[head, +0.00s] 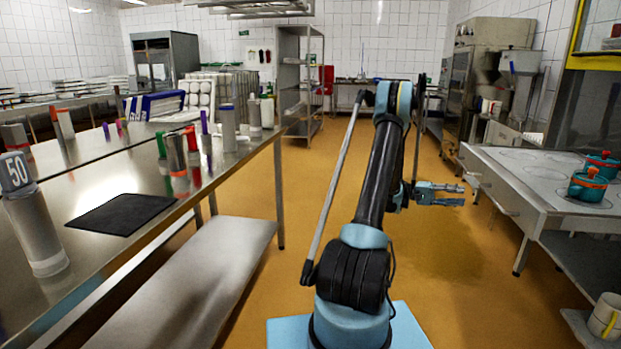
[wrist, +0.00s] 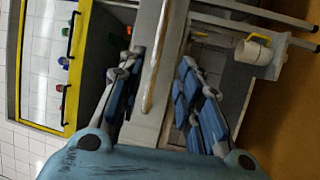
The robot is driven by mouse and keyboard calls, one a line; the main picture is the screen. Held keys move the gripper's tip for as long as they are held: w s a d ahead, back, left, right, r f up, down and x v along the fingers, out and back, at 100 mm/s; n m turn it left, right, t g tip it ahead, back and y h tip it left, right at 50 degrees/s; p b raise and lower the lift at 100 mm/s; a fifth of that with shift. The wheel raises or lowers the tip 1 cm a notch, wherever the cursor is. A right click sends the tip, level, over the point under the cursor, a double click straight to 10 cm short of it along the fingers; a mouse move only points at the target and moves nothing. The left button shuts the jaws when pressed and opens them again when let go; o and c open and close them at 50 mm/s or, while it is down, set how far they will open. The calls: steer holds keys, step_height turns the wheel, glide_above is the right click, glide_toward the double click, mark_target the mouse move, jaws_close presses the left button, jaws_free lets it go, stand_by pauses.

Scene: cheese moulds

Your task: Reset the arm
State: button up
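My gripper (head: 462,194) is at the end of my blue and black arm, near the middle of the head view, raised above the floor and pointing right towards the stove table. In the wrist view my gripper (wrist: 155,75) has its two blue fingers spread wide apart. Nothing is held between them. The arm's upper link rises from the blue base and folds over at the top, with the gripper hanging lower on the right side.
A steel table (head: 150,265) with a black mat (head: 122,214) and several cylinders stands left. A table (head: 520,180) at right bears teal pots (head: 588,185). A cream mug (head: 605,315) sits on a low shelf; it also shows in the wrist view (wrist: 253,50). The yellow floor (head: 470,290) between is clear.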

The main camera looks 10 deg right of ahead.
steer(key=s+a+r+n+t+y, duration=0.1)
steer(key=a+r+n+t+y, duration=0.3)
steer(key=a, duration=0.6)
steer(key=s+a+r+n+t, duration=0.1)
steer(key=a+r+n+t, duration=0.1)
steer(key=a+r+t, duration=0.6)
steer(key=s+a+f+n+t+y, duration=0.1)
steer(key=s+a+f+y, duration=0.2)
steer(key=a, duration=0.9)
steer(key=s+a+f+n+t+y, duration=0.1)
steer(key=s+a+f+y, duration=0.3)
steer(key=s+a, duration=0.6)
steer(key=s+a+f+n+t+y, duration=0.1)
steer(key=s+a+f+y, duration=0.2)
steer(key=a, duration=1)
steer(key=s+f, duration=0.3)
steer(key=shift+s+a+f+n+t+y, duration=0.2)
steer(key=shift+s+a+n+t+y, duration=0.1)
steer(key=shift+n+t, duration=0.1)
